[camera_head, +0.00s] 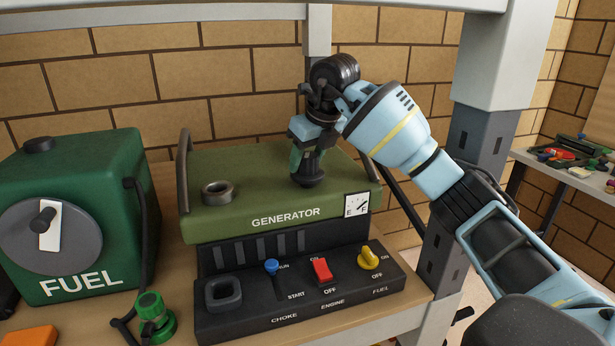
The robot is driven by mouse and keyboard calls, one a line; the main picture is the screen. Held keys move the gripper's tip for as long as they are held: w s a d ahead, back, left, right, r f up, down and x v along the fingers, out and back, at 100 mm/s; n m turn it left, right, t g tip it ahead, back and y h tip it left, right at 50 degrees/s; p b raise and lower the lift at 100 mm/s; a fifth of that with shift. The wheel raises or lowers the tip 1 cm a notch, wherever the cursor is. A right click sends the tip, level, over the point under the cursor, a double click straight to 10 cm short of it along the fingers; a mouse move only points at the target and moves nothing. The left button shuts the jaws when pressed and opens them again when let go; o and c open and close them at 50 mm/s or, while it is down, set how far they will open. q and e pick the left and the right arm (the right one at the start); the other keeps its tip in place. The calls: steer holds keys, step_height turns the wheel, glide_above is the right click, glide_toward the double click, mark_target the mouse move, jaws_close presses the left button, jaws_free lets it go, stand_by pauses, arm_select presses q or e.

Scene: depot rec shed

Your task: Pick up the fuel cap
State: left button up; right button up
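The green generator (330,178) stands on the wooden bench. A ring-shaped open filler neck (217,192) is on the left of its top. A dark round cap (309,177), which looks like the fuel cap, is at the right part of the generator top, near the fuel gauge. My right gripper (308,153) points down at this cap from above, with its fingers at the cap's upper part. The fingers overlap the cap in this view, so I cannot tell whether they are closed on it or whether it touches the top. My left gripper is out of view.
A green fuel tank (85,180) with a dial and hose stands at the left. A green nozzle fitting (154,318) and an orange object (30,337) lie in front. The control panel (300,290) has switches. A grey post (482,110) stands behind my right arm.

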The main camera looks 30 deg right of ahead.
mark_target(307, 154)
steer(key=c, duration=0.6)
steer(key=shift+r, duration=0.15)
steer(key=shift+r+b, duration=0.35)
steer(key=shift+r, duration=4.55)
